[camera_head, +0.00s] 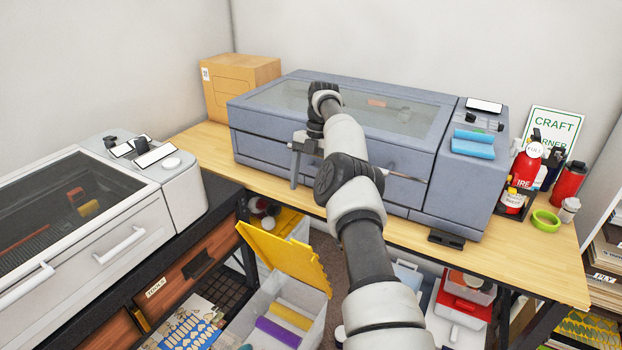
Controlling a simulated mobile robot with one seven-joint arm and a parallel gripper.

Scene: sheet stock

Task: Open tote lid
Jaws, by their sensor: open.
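A pale grey tote (312,337) stands on the floor below the wooden table. Its yellow lid (285,262) is raised and tilted at the tote's back left side. The inside shows, with a purple roll (276,333) and a yellow roll (291,316) in it. My gripper (304,162) is above the table, at the front of the blue-grey machine (265,150), well above and apart from the tote. It is open, with no object seen between its fingers. My arm hides part of the machine's front and handle.
The wooden table (205,148) holds a cardboard box (240,85), a red fire extinguisher (524,166) and a green tape ring (545,221). A white machine (100,220) stands at left. Red and white boxes (463,306) sit under the table, right of my arm.

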